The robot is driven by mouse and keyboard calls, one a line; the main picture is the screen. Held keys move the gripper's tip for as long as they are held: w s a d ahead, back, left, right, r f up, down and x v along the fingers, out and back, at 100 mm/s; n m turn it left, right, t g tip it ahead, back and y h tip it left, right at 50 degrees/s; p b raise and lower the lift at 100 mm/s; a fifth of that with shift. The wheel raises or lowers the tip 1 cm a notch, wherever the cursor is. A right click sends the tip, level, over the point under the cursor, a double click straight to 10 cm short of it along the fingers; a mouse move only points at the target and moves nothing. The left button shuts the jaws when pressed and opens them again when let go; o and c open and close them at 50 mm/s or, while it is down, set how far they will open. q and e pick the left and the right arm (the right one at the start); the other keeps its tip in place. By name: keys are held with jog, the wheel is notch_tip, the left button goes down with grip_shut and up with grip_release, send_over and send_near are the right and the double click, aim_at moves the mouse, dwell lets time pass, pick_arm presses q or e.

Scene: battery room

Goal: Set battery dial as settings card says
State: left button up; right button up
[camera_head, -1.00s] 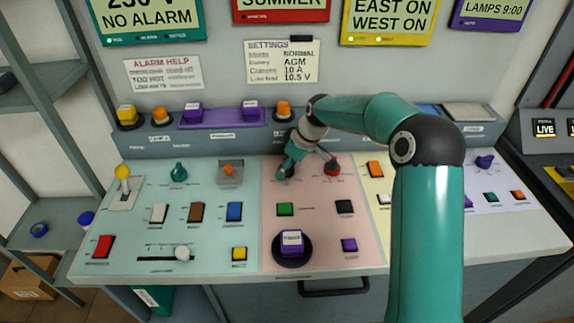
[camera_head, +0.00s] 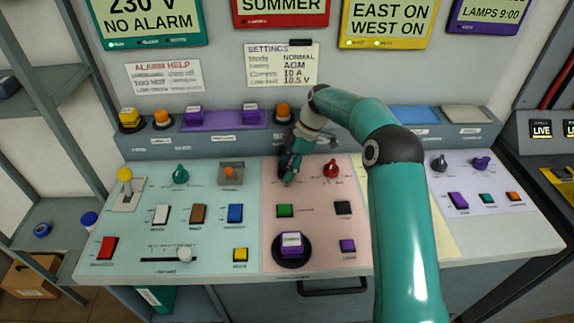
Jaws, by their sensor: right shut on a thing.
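The settings card (camera_head: 281,64) on the back wall reads Mode NORMAL, Battery AGM, Current 10 A, Low load 10.5 V. My right gripper (camera_head: 289,171) points down at the upper left of the pink panel (camera_head: 312,215). It is shut on a small dark dial there. The gripper hides most of this dial, so its pointer setting and marks cannot be read. A red dial (camera_head: 332,169) stands just to the right, apart from the gripper. My left gripper is out of view.
Green (camera_head: 285,210) and black (camera_head: 343,208) switches and a big purple button (camera_head: 291,244) sit nearer on the pink panel. Orange (camera_head: 283,112) and purple (camera_head: 251,115) buttons stand on the ledge behind the gripper. My right arm covers much of the yellow panel.

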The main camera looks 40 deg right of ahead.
jog(key=shift+d+r, duration=0.1)
dwell(0.4)
jog(key=o, duration=1.1)
jog(key=shift+c, duration=0.2)
jog(key=v, duration=1.1)
jog(key=shift+d+r, duration=0.2)
jog(key=shift+r, duration=0.15)
jog(key=shift+w+a+f, duration=0.1)
